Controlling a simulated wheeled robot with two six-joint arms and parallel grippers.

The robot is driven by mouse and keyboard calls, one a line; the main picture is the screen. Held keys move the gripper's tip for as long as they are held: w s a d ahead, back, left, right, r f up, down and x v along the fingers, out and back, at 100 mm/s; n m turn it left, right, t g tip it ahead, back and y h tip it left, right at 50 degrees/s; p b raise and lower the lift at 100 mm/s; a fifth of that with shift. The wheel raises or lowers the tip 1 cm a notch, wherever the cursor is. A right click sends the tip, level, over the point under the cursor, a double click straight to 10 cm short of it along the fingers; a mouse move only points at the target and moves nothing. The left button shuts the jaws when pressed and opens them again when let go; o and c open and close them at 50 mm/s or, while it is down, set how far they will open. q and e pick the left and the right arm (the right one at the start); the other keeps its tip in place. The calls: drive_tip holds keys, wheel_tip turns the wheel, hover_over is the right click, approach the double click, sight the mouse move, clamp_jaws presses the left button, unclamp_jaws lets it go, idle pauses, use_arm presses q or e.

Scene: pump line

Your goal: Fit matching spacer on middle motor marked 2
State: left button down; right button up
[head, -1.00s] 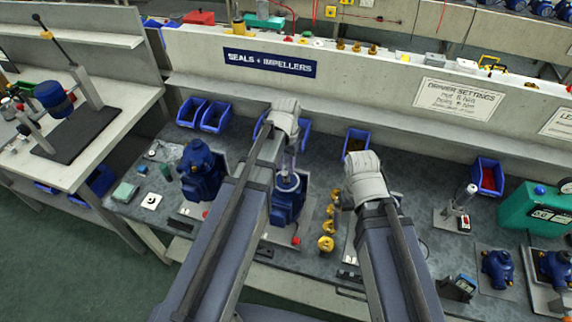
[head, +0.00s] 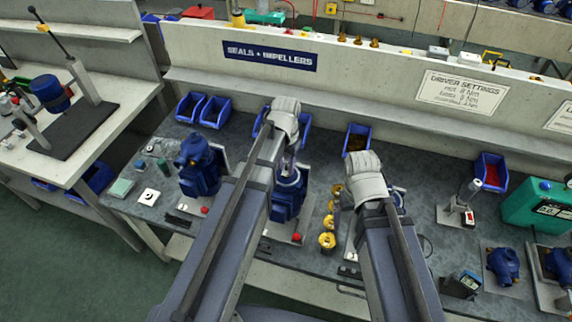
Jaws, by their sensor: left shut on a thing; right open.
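Three blue motors stand in a row on the grey bench: a left one (head: 199,168), a middle one (head: 289,199) and a right one mostly hidden behind my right arm. No number is legible on them. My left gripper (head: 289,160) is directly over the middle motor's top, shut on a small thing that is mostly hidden. I cannot tell its kind or whether it touches the motor. My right gripper (head: 346,192) is open, right of the middle motor, near a row of brass-yellow parts (head: 327,240). I cannot make out any spacer with certainty.
Blue bins (head: 215,112) line the back of the bench, one with dark contents (head: 357,139) and one with red contents (head: 491,172). A green case (head: 535,207) stands at the right.

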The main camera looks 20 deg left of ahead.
use_arm(q)
drive_tip(key=shift+f, duration=0.15)
idle(0.4)
unclamp_jaws()
idle(0.5)
idle(0.5)
wheel_tip(320, 180, up, 9)
drive_tip(key=p, duration=0.8)
drive_tip(key=shift+p, duration=0.4)
wheel_tip(320, 180, down, 8)
drive_tip(key=b, duration=0.8)
